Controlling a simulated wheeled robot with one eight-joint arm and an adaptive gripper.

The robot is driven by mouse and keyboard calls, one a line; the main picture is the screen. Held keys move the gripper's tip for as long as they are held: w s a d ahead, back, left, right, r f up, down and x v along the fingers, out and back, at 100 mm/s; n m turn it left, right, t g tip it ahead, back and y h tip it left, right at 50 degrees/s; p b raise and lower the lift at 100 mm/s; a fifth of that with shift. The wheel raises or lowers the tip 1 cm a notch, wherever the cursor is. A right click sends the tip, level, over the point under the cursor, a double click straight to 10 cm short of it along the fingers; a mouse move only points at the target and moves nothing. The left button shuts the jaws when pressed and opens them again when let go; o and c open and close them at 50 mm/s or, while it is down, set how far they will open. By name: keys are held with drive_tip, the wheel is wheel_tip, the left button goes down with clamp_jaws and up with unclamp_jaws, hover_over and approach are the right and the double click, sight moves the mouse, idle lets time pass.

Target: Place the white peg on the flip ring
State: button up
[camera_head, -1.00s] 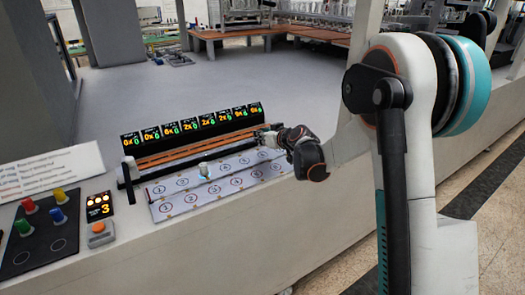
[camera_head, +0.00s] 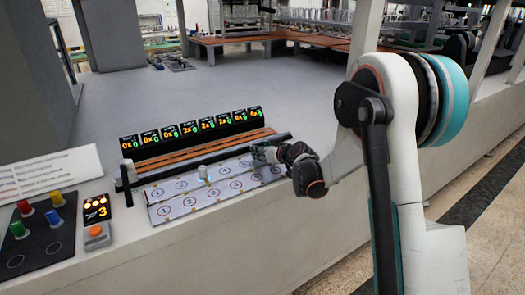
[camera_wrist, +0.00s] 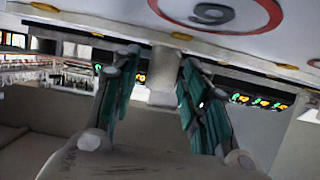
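A small white peg (camera_head: 203,173) stands upright on the white board (camera_head: 190,205), which carries two rows of numbered rings. My gripper (camera_head: 258,155) is low over the board's right part, to the right of the peg. In the upside-down wrist view the fingers (camera_wrist: 152,85) are spread apart. A pale upright cylinder, apparently the white peg (camera_wrist: 163,82), shows in the gap between them, and no finger clearly touches it. A red numbered ring (camera_wrist: 215,14) is close by at the top of that view. I cannot tell which ring is the flip ring.
A row of black displays (camera_head: 190,132) and orange strips (camera_head: 205,152) run behind the board. A black post with a white top (camera_head: 129,168) stands at its left end. Farther left are an orange button (camera_head: 95,231) and a dark panel with coloured pegs (camera_head: 38,240).

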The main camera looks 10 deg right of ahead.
drive_tip(key=shift+r, duration=0.1)
drive_tip(key=shift+s+r, duration=0.15)
drive_tip(key=shift+r, duration=0.05)
drive_tip(key=p+v, duration=0.3)
drive_tip(key=v, duration=0.8)
drive_tip(key=shift+s+r+p, duration=0.1)
drive_tip(key=shift+s+p, duration=0.2)
drive_tip(key=shift+p, duration=0.05)
drive_tip(key=s+a+r+g, duration=0.2)
drive_tip(key=s+a+r, duration=0.25)
drive_tip(key=s, duration=0.35)
drive_tip(key=s+d+r+m+g+h, duration=0.1)
drive_tip(key=s+m+g+h, duration=0.2)
drive_tip(key=s, duration=2.5)
drive_tip(key=shift+s+d+r+m+g+h, duration=0.15)
drive_tip(key=shift+s+r+m+g+h, duration=0.2)
drive_tip(key=shift+h, duration=0.25)
